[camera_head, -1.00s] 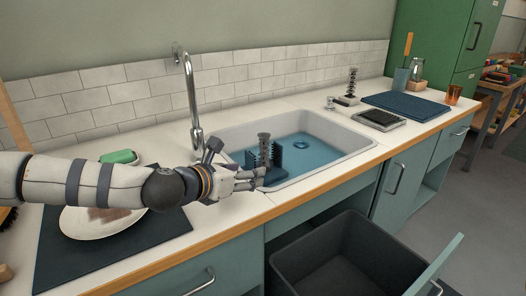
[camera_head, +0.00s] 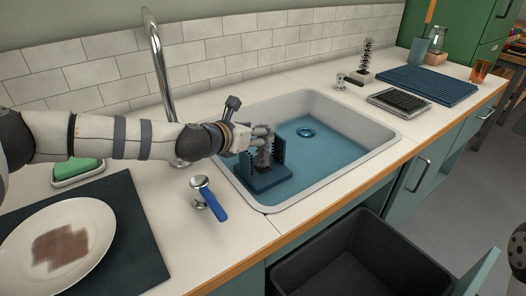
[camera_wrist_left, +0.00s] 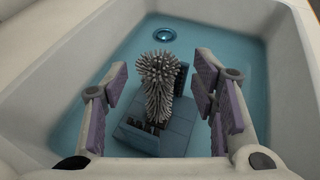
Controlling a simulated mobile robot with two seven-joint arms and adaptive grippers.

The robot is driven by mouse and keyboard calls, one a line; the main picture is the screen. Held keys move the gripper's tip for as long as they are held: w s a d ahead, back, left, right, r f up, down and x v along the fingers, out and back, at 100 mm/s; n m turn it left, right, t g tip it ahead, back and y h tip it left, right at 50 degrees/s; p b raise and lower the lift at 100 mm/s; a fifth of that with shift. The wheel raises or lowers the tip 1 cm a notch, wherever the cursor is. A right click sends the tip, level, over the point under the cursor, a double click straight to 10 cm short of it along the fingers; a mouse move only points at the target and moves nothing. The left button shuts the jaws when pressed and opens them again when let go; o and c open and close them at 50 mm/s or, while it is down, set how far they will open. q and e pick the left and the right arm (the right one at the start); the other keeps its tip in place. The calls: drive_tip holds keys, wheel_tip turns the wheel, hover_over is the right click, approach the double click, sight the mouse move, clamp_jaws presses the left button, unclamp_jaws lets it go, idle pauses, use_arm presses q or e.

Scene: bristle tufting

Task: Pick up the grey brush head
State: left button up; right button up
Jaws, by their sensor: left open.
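The grey brush head (camera_head: 264,158) stands upright in the sink, covered in grey bristles. It sits in a blue holder (camera_head: 262,182) with bristled side walls. In the left wrist view the brush head (camera_wrist_left: 158,88) shows between the fingers, above the blue base (camera_wrist_left: 178,138). My left gripper (camera_head: 264,138) is over the sink at the top of the brush head. It is open, with its purple pads (camera_wrist_left: 160,97) on either side of the brush head and gaps on both sides. Its fingers partly hide the brush head in the head view. My right gripper is out of view.
The white sink (camera_head: 375,135) has a blue floor and a drain (camera_head: 305,132). A tall tap (camera_head: 158,70) and a blue-handled lever (camera_head: 210,200) stand at left. A stained plate (camera_head: 20,248) lies on a dark mat. An open dark bin (camera_head: 360,255) is below the counter.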

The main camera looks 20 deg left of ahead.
sight(263, 126)
use_arm(q)
drive_tip(key=x, duration=0.4)
drive_tip(key=shift+a, duration=0.15)
clamp_jaws()
